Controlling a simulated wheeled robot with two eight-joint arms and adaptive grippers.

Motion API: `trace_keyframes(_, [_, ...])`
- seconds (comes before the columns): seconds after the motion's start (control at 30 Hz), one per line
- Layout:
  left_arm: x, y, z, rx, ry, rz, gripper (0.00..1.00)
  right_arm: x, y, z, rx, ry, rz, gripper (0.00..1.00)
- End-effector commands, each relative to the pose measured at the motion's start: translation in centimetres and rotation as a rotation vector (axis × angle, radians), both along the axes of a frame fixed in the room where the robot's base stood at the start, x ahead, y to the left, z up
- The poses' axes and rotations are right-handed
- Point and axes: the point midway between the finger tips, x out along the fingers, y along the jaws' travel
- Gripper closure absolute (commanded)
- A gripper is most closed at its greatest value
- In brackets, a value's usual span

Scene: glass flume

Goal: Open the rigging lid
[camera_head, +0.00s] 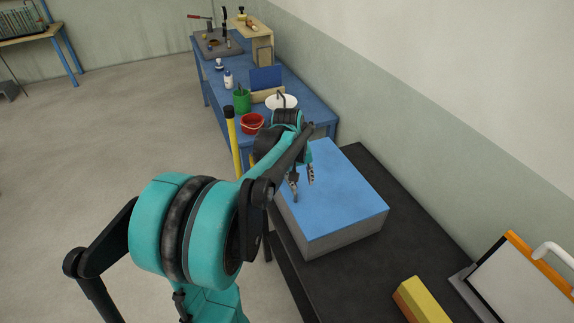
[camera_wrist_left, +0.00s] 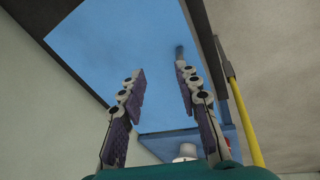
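The rigging lid (camera_head: 345,200) is a flat blue panel lying shut on a grey box (camera_head: 345,240), which stands on a black bench. My left gripper (camera_head: 303,183) is over the left part of the lid, fingers pointing down towards it. Its two fingers are apart with nothing between them. In the left wrist view the open gripper (camera_wrist_left: 160,76) shows in front of the blue lid (camera_wrist_left: 115,40). A small dark piece (camera_wrist_left: 179,53) shows on the lid near one fingertip; I cannot tell if they touch. My right gripper is out of view.
The black bench (camera_head: 365,265) has bare room in front of the box. A yellow block (camera_head: 424,300) and a white board with orange edging (camera_head: 518,282) are at the lower right. A yellow post (camera_head: 233,140), red bucket (camera_head: 252,123) and blue table (camera_head: 312,112) are behind.

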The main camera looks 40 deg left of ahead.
Motion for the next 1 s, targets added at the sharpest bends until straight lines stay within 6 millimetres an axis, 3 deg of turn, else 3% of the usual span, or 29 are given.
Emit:
trace_keyframes(0.03, [0.7,2.1,0.9,-0.023,0.018,0.05,0.68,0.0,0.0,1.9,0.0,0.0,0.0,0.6])
trace_keyframes(0.1, [1.3,4.3,0.8,-0.054,0.041,0.109,0.68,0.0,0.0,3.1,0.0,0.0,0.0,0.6])
trace_keyframes(0.33, [2.0,8.8,-0.2,-0.117,0.088,0.226,0.68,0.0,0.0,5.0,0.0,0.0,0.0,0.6])
trace_keyframes(0.47, [2.1,9.4,-1.1,-0.128,0.095,0.246,0.68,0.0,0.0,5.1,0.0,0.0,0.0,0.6])
trace_keyframes(0.8, [3.0,8.9,-6.3,-0.127,0.096,0.243,0.68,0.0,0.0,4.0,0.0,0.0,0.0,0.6])
trace_keyframes(1.0, [3.3,8.7,-8.1,-0.127,0.096,0.244,0.68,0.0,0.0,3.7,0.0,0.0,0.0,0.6])
